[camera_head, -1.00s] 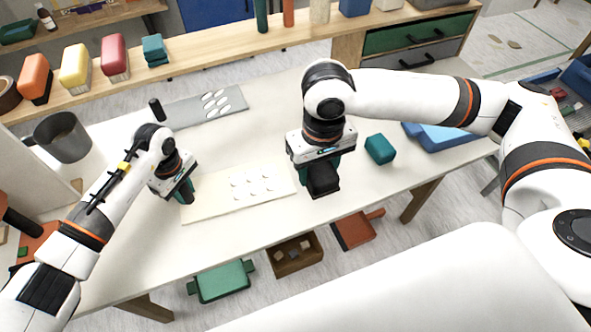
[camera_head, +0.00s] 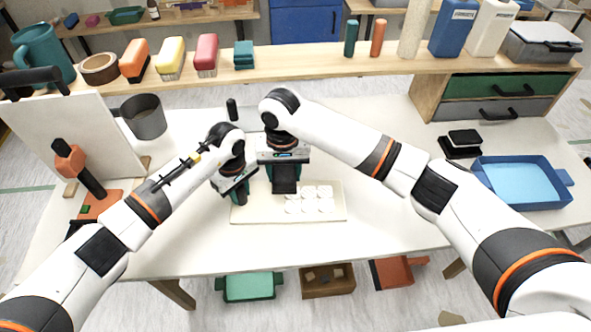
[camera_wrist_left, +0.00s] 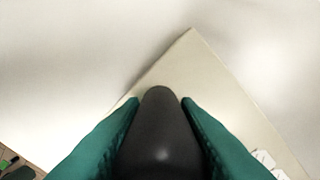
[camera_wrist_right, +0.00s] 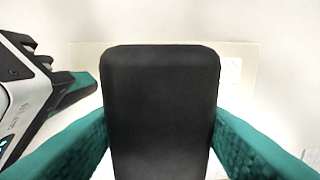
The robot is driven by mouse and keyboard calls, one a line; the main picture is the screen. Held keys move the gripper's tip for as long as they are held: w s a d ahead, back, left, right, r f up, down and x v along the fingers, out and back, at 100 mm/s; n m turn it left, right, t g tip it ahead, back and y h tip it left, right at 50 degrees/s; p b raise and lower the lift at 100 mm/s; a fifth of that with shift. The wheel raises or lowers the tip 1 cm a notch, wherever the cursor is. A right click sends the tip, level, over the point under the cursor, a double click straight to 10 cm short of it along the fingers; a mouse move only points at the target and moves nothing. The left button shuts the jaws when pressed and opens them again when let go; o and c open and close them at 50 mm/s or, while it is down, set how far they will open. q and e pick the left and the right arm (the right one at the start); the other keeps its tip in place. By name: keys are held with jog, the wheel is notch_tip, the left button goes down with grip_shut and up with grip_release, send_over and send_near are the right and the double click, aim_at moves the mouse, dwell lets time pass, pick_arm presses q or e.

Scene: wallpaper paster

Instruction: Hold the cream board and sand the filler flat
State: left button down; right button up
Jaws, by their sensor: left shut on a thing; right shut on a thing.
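The cream board (camera_head: 275,214) lies flat on the white table. White filler patches (camera_head: 310,198) cover its middle and right part; they look broad and squarish. My left gripper (camera_head: 240,198) is at the board's left end, shut on a dark grey rounded piece (camera_wrist_left: 158,135) above a board corner. I cannot tell whether that piece touches the board. My right gripper (camera_head: 284,172) is shut on a black block (camera_wrist_right: 162,110), held over the board just left of the filler. The block's underside and any contact are hidden.
My two grippers are close together. A grey mug (camera_head: 147,118) and a leaning pale panel (camera_head: 85,130) stand at left. Black blocks (camera_head: 461,140) and a blue tray (camera_head: 520,183) are at right. A wooden shelf (camera_head: 300,62) runs behind. The table's front strip is clear.

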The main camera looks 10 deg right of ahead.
pick_arm(q)
jog(key=shift+a+f, duration=0.1)
jog(key=shift+f, duration=0.05)
pick_arm(e)
jog(key=shift+f, duration=3.3)
jog(key=shift+r, duration=0.1)
